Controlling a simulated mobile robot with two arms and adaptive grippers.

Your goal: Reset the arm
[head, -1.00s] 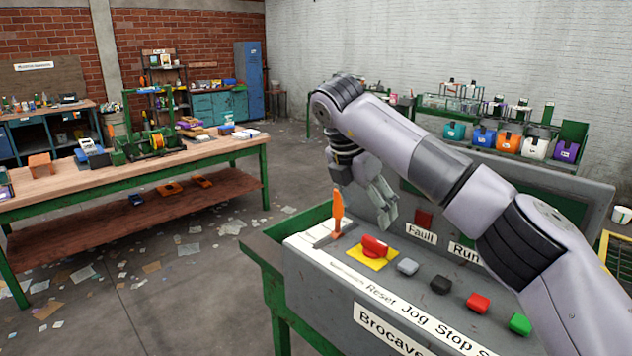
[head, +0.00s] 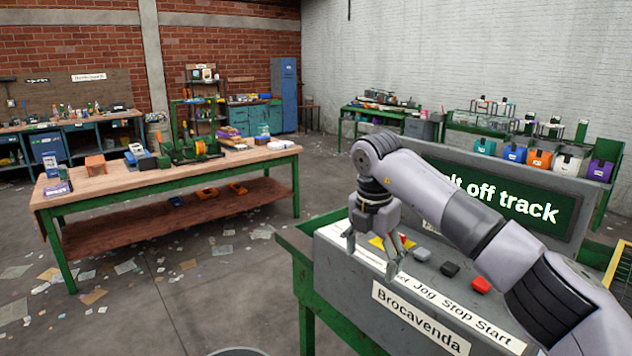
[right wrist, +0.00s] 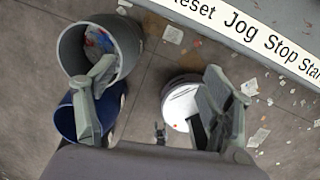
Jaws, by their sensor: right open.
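My right gripper (head: 370,258) is open and empty, pointing down in front of the grey control console (head: 345,296). In the right wrist view my gripper (right wrist: 158,70) shows both fingers wide apart with floor and bins below. The console's yellow plate (head: 377,242) is partly hidden behind my gripper. A grey button (head: 421,254), black button (head: 450,269) and red button (head: 481,285) show. The label strip (head: 455,305) reads Jog, Stop, Start, with its left part covered. My left gripper is not in view.
The screen (head: 535,207) reads "off track", partly hidden by my arm. A grey bin with rubbish (right wrist: 130,45) and a blue bin (right wrist: 65,122) stand below my right gripper. A wooden workbench (head: 110,182) stands left; open floor lies between it and the console.

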